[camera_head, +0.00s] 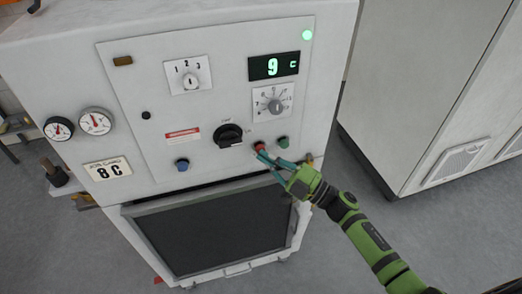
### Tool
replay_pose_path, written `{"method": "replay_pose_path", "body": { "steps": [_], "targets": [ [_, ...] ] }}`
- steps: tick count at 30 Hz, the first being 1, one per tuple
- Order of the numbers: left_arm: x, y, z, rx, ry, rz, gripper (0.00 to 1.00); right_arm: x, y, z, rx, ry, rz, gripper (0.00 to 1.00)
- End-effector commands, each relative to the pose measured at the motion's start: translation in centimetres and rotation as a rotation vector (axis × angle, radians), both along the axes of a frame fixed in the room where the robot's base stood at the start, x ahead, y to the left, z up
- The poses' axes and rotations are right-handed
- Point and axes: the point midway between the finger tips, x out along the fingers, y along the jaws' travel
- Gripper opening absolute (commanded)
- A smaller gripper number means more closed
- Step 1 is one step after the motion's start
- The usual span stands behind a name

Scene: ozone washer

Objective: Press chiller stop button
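The chiller (150,110) is a white cabinet with a control panel on its front. A red button (259,146) sits low on the panel, between a black rotary switch (229,135) and a green button (282,141). I take the red one for the stop button. My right gripper (268,158) comes in from the lower right, with its teal fingers pointing at the red button. The fingertips are at or very close to it; I cannot tell whether they touch. The fingers look slightly apart, with nothing held between them. My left gripper is not in view.
A blue button (182,164) is at the panel's lower left. The green display (274,67) reads 9 C, and a green lamp (307,35) is lit. Two gauges (95,121) are at the left. A grey cabinet (425,90) stands at the right, with bare floor in front.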

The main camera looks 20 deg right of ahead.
Motion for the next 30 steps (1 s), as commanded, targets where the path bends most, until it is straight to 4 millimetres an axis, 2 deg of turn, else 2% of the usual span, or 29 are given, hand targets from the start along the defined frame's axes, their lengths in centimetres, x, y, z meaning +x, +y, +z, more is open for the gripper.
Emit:
{"method": "replay_pose_path", "body": {
  "steps": [22, 30],
  "targets": [
    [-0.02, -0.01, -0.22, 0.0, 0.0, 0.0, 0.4, 0.62, -0.02, -0.02, 0.0, 0.001, -0.001, 0.0],
    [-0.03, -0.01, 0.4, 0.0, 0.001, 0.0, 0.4, -0.25, -0.04, 0.1, 0.0, 0.001, 0.0, 0.0]
  ]
}}
